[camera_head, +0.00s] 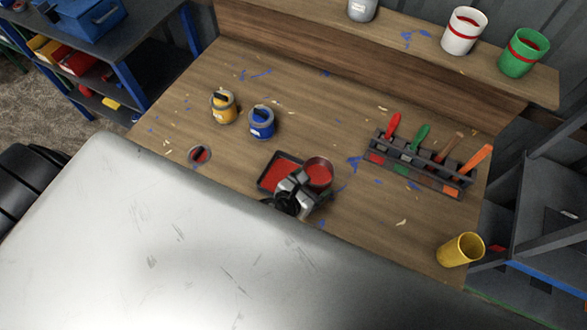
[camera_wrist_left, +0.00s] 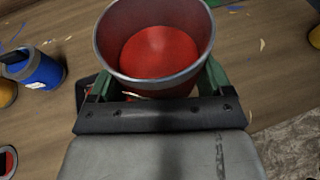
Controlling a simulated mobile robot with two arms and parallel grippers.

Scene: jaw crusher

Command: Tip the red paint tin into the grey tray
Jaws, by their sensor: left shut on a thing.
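My left gripper (camera_head: 306,190) is shut on the red paint tin (camera_head: 319,171). It holds the tin by its side, next to the right side of the grey tray (camera_head: 265,170). In the left wrist view the tin (camera_wrist_left: 158,50) sits between the green fingers, its open mouth showing red paint inside. I cannot tell exactly how far it is tilted or its height above the table. The dark grey tray has red across its floor. My gripper hides the tray's near right corner. My right gripper is not in view.
A yellow tin (camera_head: 223,106) and a blue tin (camera_head: 261,122) stand left behind the tray. A round lid (camera_head: 200,155) lies further left. A tool rack (camera_head: 420,165) and a yellow cup (camera_head: 461,250) are at right. White (camera_head: 464,31) and green (camera_head: 523,53) tins stand on the back shelf.

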